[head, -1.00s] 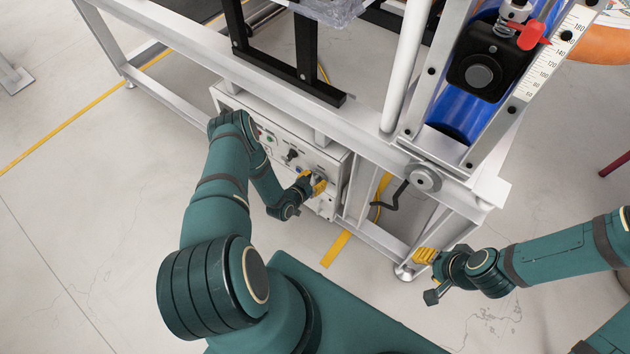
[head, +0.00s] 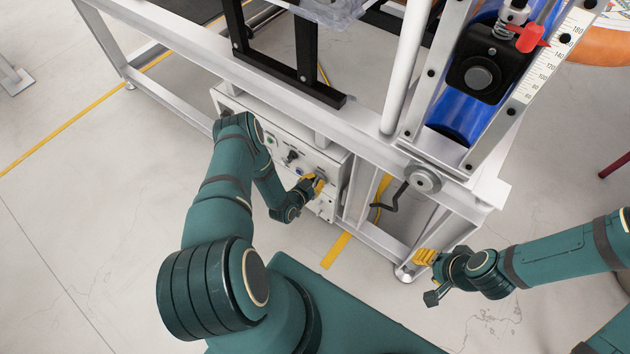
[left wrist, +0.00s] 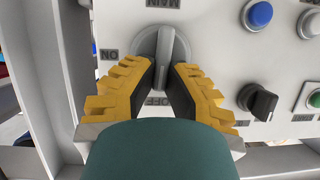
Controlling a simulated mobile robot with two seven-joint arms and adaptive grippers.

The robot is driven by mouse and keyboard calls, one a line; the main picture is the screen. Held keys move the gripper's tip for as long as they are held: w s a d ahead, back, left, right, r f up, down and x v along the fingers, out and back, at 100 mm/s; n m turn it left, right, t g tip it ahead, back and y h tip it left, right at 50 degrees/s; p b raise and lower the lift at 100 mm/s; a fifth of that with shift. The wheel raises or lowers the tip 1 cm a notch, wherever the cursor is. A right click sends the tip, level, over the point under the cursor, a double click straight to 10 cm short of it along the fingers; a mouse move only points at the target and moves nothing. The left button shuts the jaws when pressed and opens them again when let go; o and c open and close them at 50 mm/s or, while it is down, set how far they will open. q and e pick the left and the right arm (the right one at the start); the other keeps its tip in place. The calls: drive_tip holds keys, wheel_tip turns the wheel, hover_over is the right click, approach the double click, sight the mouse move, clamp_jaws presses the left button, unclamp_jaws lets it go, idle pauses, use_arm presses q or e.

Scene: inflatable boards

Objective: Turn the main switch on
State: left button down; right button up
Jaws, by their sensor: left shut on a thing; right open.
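The main switch (left wrist: 166,50) is a grey rotary knob with a raised bar handle on the white control panel (head: 272,138). In the left wrist view the panel is upside down, with MAIN above the knob, ON to its left and OFF below it. The bar stands nearly upright in that view, its lower end by the OFF label. My left gripper (head: 318,185) has its yellow fingers, also in the left wrist view (left wrist: 170,88), on both sides of the bar, shut on it. My right gripper (head: 428,277) is open and empty, beside the frame's foot.
A black selector knob (left wrist: 259,101), a blue button (left wrist: 258,14) and a green button (left wrist: 315,99) are beside the switch. The panel sits under the machine's grey frame beam (head: 240,68). A black cable (head: 393,203) hangs right of it. The floor in front is clear.

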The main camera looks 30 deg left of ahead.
use_arm(q)
drive_tip(key=shift+d+f+m+t+y, duration=0.3)
drive_tip(key=shift+m+t+y, duration=0.5)
drive_tip(key=shift+m, duration=1.35)
drive_tip(key=shift+d+f+m+t+y, duration=0.35)
drive_tip(key=shift+m+y, duration=0.85)
drive_tip(key=shift+m, duration=0.9)
drive_tip(key=shift+d+f+m+t+y, duration=0.2)
drive_tip(key=shift+m+t+y, duration=0.65)
drive_tip(key=shift+m, duration=1.3)
drive_tip(key=shift+a, duration=0.1)
drive_tip(key=c, duration=1)
unclamp_jaws()
